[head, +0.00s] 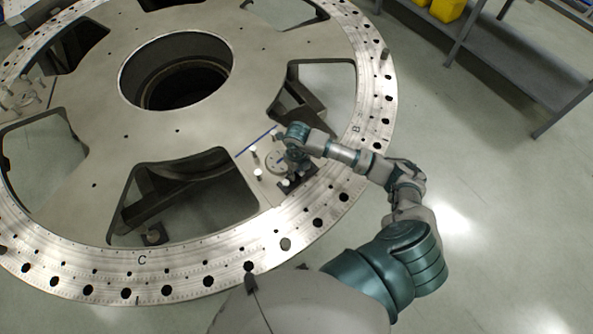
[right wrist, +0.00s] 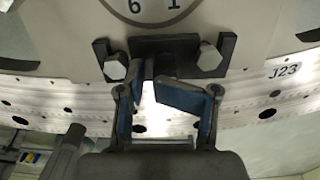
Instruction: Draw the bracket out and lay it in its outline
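A dark bracket (right wrist: 178,50) lies at the turret plate's rim in the right wrist view, with a pale hex bolt head at each end. In the head view my right gripper (head: 291,164) is over the same part of the plate and hides most of the bracket. In the right wrist view the right gripper's (right wrist: 149,77) blue-padded fingers reach up to the bracket's middle, their tips close together. I cannot tell whether they grip it. A blue line (head: 256,143) is on the plate just beyond the gripper; I cannot tell whether it belongs to the outline. My left gripper is not in view.
The large turret plate (head: 105,95) has a round central hole, several wide cut-out windows and a perforated rim. White pegs (head: 254,149) stand near the gripper. A grey shelf (head: 490,45) with yellow containers (head: 446,9) is at the upper right. The floor at right is clear.

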